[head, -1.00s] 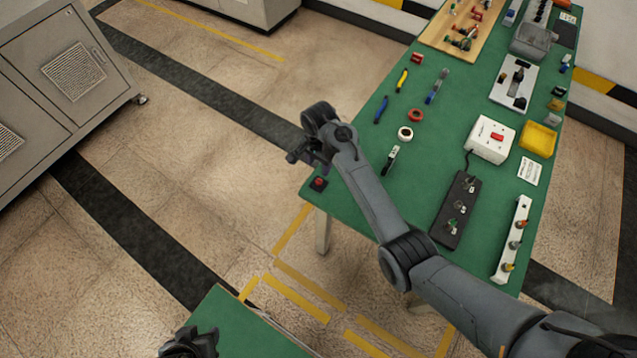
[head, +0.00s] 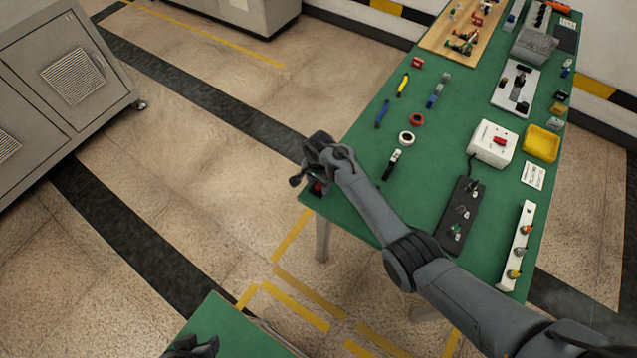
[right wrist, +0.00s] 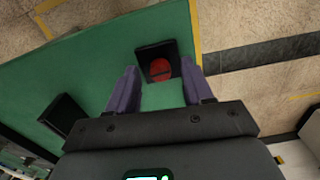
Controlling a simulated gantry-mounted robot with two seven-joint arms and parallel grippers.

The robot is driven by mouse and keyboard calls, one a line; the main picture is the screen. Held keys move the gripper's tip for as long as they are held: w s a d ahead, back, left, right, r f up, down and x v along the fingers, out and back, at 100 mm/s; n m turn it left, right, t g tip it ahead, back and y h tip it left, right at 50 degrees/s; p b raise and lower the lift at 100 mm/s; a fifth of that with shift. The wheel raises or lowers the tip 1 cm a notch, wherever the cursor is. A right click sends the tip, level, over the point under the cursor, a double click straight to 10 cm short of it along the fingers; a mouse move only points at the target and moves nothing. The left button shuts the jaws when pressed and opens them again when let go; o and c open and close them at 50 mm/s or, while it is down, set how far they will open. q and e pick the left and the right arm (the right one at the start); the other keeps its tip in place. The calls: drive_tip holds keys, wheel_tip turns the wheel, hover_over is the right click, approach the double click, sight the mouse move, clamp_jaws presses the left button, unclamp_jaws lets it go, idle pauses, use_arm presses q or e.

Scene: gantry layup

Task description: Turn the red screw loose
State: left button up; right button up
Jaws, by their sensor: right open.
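The red screw (right wrist: 160,70) has a round slotted head and sits in a black square block (right wrist: 146,53) at the corner of the green table. In the head view the red screw (head: 317,188) is partly hidden by my right gripper (head: 307,184). In the right wrist view my right gripper (right wrist: 158,85) is open, with one purple finger on each side of the near part of the block. The screw lies just beyond and between the fingertips, and nothing is held. My left gripper (head: 192,348) shows only in part at the bottom edge.
The green table (head: 350,205) holds two tape rolls (head: 407,138), a black-and-white tool (head: 392,164), a black strip (head: 460,215), a white box (head: 492,143) and a yellow bin (head: 541,143).

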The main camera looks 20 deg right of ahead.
drive_tip(key=shift+c, duration=0.3)
clamp_jaws()
